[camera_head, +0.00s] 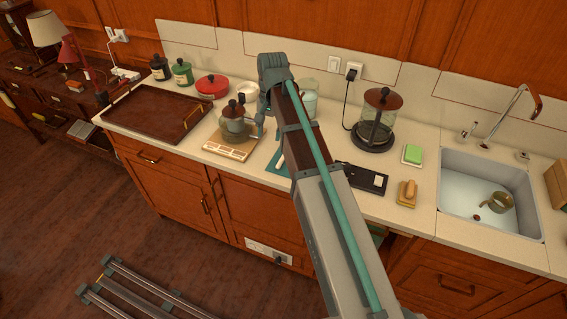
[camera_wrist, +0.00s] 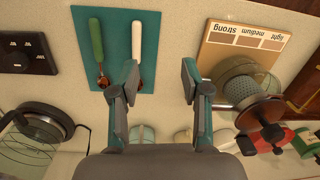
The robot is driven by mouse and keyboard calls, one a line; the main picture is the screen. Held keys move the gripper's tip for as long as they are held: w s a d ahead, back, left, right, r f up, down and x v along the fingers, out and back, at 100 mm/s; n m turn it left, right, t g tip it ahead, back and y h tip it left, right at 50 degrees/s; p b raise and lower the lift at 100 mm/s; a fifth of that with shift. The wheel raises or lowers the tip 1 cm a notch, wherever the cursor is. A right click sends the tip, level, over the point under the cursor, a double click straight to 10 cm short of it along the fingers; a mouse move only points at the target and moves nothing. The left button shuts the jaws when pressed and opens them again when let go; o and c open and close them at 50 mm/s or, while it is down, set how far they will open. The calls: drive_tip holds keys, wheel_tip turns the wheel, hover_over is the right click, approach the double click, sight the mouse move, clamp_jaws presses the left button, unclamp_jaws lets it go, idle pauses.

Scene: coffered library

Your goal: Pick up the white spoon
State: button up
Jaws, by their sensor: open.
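The white spoon (camera_wrist: 137,42) lies on a teal mat (camera_wrist: 112,14) in the wrist view, its white handle toward the top and its bowl partly behind my left finger. A green-handled spoon (camera_wrist: 97,40) lies to its left on the same mat. My gripper (camera_wrist: 160,76) is open and empty, with its fingers spread to either side of a gap to the right of the white spoon. In the head view my arm covers most of the mat (camera_head: 272,166); a bit of white handle (camera_head: 280,161) shows beside the arm.
A board with a glass coffee press (camera_wrist: 245,92) stands right of my gripper in the wrist view. A dark scale (camera_wrist: 27,53) and a glass kettle (camera_wrist: 45,122) are at left. In the head view, a brown tray (camera_head: 155,114) and a sink (camera_head: 490,228) flank the counter.

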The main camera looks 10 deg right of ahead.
drive_tip(key=d+f+m+h+b, duration=0.1)
drive_tip(key=d+f+m, duration=0.1)
drive_tip(key=d, duration=0.3)
drive_tip(key=shift+w+a+f+p, duration=0.15)
drive_tip(key=shift+f+p, duration=0.65)
drive_tip(key=shift+f, duration=1.65)
drive_tip(key=shift+w+d+f+p, duration=0.2)
drive_tip(key=shift+f+p, duration=0.6)
drive_tip(key=shift+f, duration=1.65)
clamp_jaws()
